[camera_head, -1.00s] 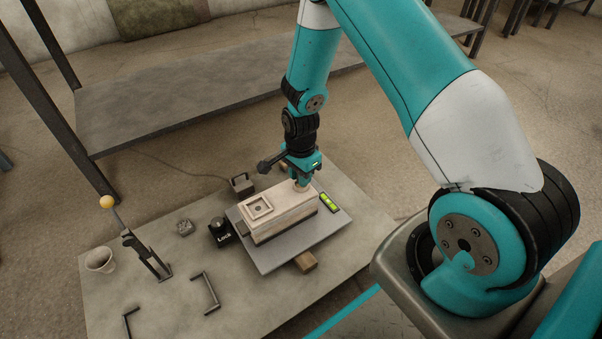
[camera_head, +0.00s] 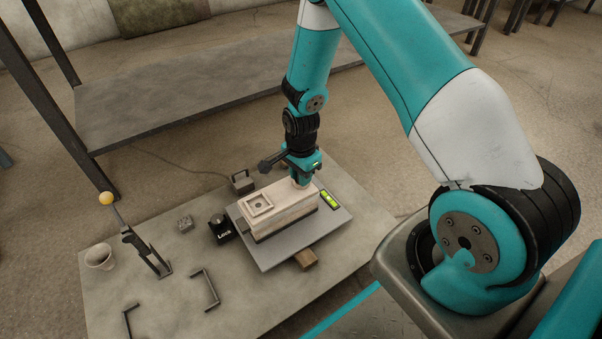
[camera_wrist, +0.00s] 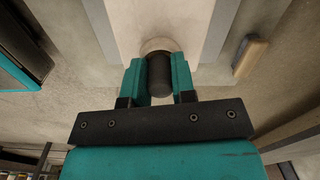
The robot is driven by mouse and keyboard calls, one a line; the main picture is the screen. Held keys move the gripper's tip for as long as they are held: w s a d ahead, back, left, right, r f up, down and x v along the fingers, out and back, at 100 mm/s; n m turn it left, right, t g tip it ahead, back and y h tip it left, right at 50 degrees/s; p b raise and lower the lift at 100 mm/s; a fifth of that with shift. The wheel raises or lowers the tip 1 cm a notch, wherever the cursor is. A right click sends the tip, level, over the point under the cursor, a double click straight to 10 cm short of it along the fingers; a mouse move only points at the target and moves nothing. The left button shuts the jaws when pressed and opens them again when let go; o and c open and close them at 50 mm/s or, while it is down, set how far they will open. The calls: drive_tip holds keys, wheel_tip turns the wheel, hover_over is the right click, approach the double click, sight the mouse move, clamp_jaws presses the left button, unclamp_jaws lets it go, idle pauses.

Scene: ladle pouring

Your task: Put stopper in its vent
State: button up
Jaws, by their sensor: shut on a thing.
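My gripper (camera_wrist: 160,82) is shut on a dark, round-ended stopper (camera_wrist: 159,72), which sits between its teal fingers in the wrist view. Just beyond the stopper, a pale round ring (camera_wrist: 159,45) shows on the top of the pale mould block. In the head view my gripper (camera_head: 302,183) is low over the right end of the mould block (camera_head: 285,211). The fingers hide the stopper and the vent there. I cannot tell how far the stopper is inside the vent. A square pouring cup (camera_head: 259,204) with a dark hole is on the block's left end.
The block stands on a grey plate (camera_head: 272,262) with a green level (camera_head: 329,200) at its right. A wooden wedge (camera_head: 305,259) is at the plate's front edge. A black lock knob (camera_head: 221,229), a stand with a yellow ball (camera_head: 106,198) and a cup (camera_head: 99,257) are left.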

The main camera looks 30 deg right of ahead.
drive_tip(key=shift+f, duration=0.5)
drive_tip(key=o, duration=1)
drive_tip(key=shift+s+f, duration=0.1)
drive_tip(key=shift+s, duration=0.15)
drive_tip(key=shift+d, duration=0.1)
drive_tip(key=r+p, duration=0.3)
drive_tip(key=r, duration=0.3)
drive_tip(key=r+p, duration=0.3)
drive_tip(key=r, duration=0.3)
drive_tip(key=r+p, duration=0.3)
drive_tip(key=r, duration=0.3)
drive_tip(key=shift+w+r, duration=0.2)
drive_tip(key=shift+w, duration=0.1)
